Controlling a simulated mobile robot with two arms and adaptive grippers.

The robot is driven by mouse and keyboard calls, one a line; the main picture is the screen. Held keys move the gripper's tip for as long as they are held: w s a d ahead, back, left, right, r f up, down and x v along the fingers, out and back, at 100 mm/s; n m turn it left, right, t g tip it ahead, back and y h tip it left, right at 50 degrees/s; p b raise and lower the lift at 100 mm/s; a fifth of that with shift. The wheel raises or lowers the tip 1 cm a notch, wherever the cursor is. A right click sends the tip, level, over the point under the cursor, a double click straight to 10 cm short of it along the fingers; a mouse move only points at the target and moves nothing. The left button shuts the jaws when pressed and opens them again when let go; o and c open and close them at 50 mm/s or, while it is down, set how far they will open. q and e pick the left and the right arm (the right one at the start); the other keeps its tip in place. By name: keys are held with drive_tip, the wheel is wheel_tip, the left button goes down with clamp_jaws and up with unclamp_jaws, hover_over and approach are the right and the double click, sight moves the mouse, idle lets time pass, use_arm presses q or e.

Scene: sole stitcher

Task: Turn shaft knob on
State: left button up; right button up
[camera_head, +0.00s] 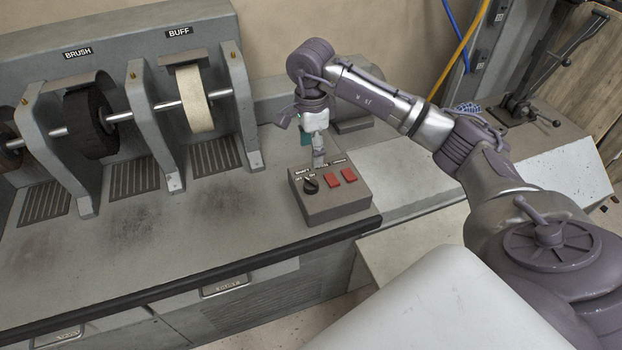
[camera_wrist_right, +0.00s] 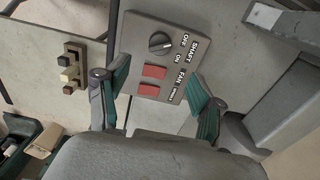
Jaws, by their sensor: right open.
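The shaft knob (camera_head: 310,187) is a round black dial on a grey control box (camera_head: 337,209), at the left of two red switches. It also shows in the right wrist view (camera_wrist_right: 160,43), with SHAFT, OFF and ON printed beside it. I cannot tell for certain which label its mark points at. My right gripper (camera_head: 316,152) is above the back of the box, apart from the knob. In the wrist view its teal-padded fingers (camera_wrist_right: 156,70) are spread and empty, with the knob beyond the tips. My left gripper is not in view.
Two red switches (camera_head: 341,178) sit close beside the knob. A brush wheel (camera_head: 90,123) and a buff wheel (camera_head: 194,99) on a shaft stand left, between grey upright brackets (camera_head: 155,118). The bench top (camera_head: 160,225) left of the box is clear.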

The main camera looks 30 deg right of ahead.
sight(311, 180)
wheel_tip(311, 180, down, 11)
drive_tip(key=shift+f+p, duration=0.15)
drive_tip(key=shift+p, duration=0.95)
drive_tip(key=c, duration=1.1)
